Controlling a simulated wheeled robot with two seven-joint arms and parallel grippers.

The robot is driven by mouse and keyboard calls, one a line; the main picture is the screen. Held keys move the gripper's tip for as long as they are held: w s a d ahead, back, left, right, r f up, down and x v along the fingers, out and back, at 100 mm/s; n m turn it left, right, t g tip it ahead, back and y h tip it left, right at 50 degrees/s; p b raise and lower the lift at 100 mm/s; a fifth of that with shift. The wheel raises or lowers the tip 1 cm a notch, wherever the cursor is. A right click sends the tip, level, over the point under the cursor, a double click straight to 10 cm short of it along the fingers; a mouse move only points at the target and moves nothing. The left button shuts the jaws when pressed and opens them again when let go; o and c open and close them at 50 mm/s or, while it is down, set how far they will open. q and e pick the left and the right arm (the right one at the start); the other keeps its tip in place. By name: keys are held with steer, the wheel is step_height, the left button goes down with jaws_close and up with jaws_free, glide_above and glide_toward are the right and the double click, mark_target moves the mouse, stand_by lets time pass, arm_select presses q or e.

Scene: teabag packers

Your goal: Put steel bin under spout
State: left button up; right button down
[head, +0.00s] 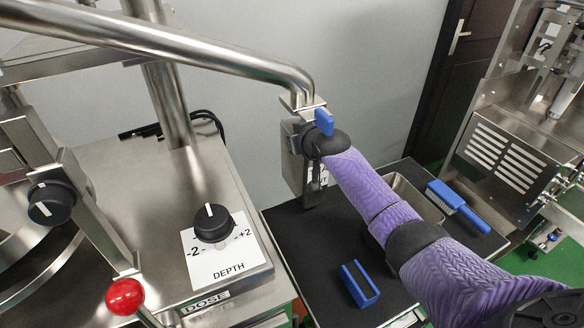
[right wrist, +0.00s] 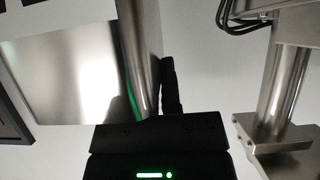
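A steel bin (head: 432,208) stands on the black mat, partly hidden behind my purple-sleeved right arm; only part of its rim and inside shows. The steel spout pipe (head: 285,73) bends down to an outlet with a blue valve handle (head: 323,122). A steel box (head: 292,160) with a partly hidden label is below it. My right gripper (head: 312,197) points down close beside this box, away from the bin. In the right wrist view, one dark finger (right wrist: 170,85) shows beside a steel surface (right wrist: 80,75); whether they touch is unclear. My left gripper is out of view.
A blue-handled brush (head: 460,206) lies right of the bin. A blue bracket (head: 359,284) lies at the mat's front. A steel machine with a depth knob (head: 213,223) and red ball handle (head: 125,296) fills the left; another steel machine (head: 510,150) stands right. The mat's left part is largely clear.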

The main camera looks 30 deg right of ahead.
steer(key=s+a+f+p, duration=0.1)
steer(key=s+a+f, duration=0.2)
steer(key=s+a, duration=0.4)
steer(key=shift+s+a+f, duration=0.25)
steer(key=shift+s+f, duration=0.05)
steer(key=shift+s, duration=0.75)
steer(key=c, duration=0.8)
jaws_free()
arm_select(q)
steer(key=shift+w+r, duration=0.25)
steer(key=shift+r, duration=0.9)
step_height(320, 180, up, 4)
steer(key=p, duration=0.3)
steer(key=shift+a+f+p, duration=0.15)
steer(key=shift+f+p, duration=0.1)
steer(key=shift+p, duration=0.15)
arm_select(e)
steer(key=v, duration=1.2)
